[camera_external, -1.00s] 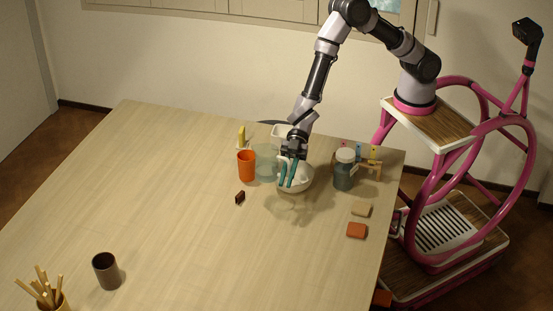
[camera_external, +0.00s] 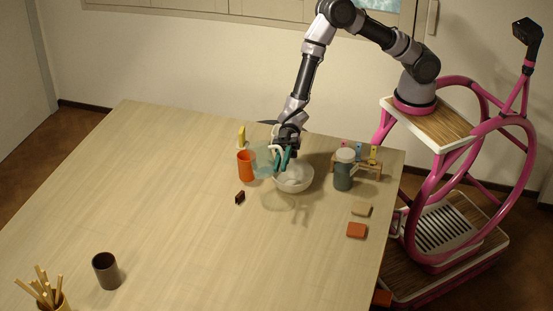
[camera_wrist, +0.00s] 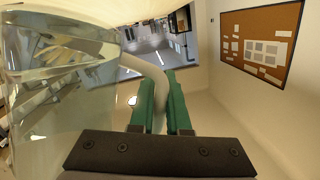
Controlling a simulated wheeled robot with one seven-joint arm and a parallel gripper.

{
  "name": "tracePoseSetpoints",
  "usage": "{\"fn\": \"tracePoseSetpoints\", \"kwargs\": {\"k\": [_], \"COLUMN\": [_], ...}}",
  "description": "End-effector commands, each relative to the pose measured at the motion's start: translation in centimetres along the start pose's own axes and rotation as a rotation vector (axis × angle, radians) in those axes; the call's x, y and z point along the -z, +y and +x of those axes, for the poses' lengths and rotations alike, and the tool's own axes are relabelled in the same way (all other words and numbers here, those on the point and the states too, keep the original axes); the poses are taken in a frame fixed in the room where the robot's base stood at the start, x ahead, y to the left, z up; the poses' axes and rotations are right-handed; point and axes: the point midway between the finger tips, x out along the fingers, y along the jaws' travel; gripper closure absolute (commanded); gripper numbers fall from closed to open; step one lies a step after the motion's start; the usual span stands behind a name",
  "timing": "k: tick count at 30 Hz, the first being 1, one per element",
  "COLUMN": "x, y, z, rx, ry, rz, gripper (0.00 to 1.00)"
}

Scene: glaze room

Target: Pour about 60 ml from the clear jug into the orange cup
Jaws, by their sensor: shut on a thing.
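The clear jug (camera_external: 264,159) holds a clear liquid and is beside the orange cup (camera_external: 246,166), on its right. It seems raised off the table; any tilt is hard to tell. My gripper (camera_external: 284,160) is shut on the jug's handle, on the jug's right side. In the wrist view the pale handle (camera_wrist: 156,78) passes between the green fingers (camera_wrist: 163,103), and the jug (camera_wrist: 48,110) with its liquid fills the left side. The orange cup stands upright on the table; its inside cannot be made out.
A white bowl (camera_external: 303,184) sits just right of and below my gripper. A grey jar with a pale lid (camera_external: 343,175) and a small wooden rack (camera_external: 375,173) stand further right. A dark red block (camera_external: 240,197) lies before the cup. The table's (camera_external: 180,210) left and front are mostly clear.

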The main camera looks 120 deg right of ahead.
Motion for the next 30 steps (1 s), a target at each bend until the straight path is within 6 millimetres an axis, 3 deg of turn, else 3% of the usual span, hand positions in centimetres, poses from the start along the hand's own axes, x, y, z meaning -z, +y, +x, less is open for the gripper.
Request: {"fn": "tracePoseSetpoints", "kwargs": {"k": [9,30], "x": [1.5,3.7], "y": [1.4,1.7], "z": [-1.7,-3.0], "rx": [0.053,0.132], "ry": [0.137,0.317], "rz": [0.146,0.336], "gripper": [1.0,1.0]}}
